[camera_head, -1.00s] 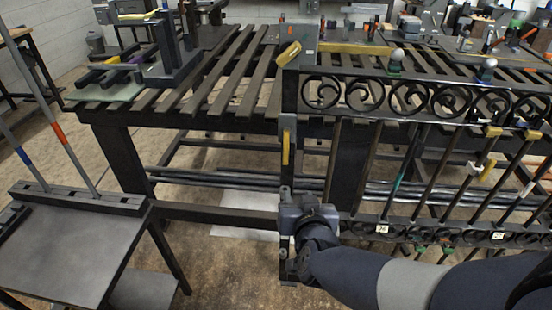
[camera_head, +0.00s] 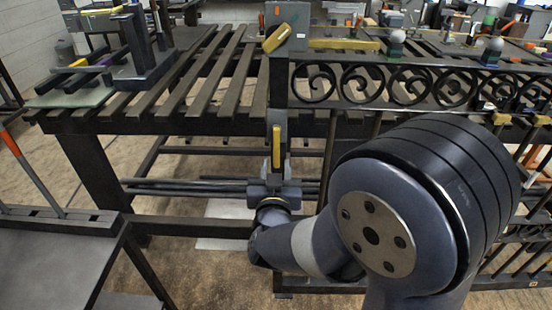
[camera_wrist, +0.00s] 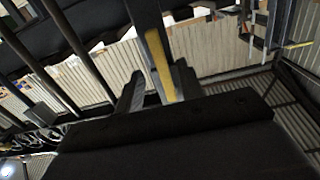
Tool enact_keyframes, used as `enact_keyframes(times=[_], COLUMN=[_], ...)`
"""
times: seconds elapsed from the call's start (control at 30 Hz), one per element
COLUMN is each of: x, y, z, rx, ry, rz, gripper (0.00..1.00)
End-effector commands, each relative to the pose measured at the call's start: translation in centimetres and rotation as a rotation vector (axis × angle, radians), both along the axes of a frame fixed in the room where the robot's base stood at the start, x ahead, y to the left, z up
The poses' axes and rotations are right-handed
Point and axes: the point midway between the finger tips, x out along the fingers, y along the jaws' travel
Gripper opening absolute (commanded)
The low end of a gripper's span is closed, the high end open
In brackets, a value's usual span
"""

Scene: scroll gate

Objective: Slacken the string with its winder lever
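A yellow lever-like bar (camera_head: 277,147) stands upright on a grey plate on the front gate post. A second yellow handle (camera_head: 276,38) sits tilted at the post's top, on a grey box. I cannot tell for sure which one is the winder lever, and I cannot make out the string. My gripper (camera_head: 277,175) points up just below the upright bar. In the wrist view, the upright bar (camera_wrist: 159,65) runs down between the two spread fingers of my gripper (camera_wrist: 158,92). The fingers look apart from it, with no clear contact.
The black scroll gate (camera_head: 400,85) runs to the right from the post. A slatted bench (camera_head: 200,85) stands behind, and a dark side table (camera_head: 50,265) is at lower left. My own arm link hides much of the gate's lower right.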

Motion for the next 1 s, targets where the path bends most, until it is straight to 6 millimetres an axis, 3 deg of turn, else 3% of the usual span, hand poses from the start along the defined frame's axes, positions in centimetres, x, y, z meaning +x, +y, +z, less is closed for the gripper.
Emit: enact_keyframes(times=[0.23,0.63,1.0], x=[3.5,4.2,4.2], y=[-0.1,-0.1,-0.1], z=[0.0,0.0,0.0], rx=[0.0,0.0,0.0], ry=[0.0,0.001,0.001], rz=[0.0,0.002,0.002], gripper=[0.36,0.36,0.06])
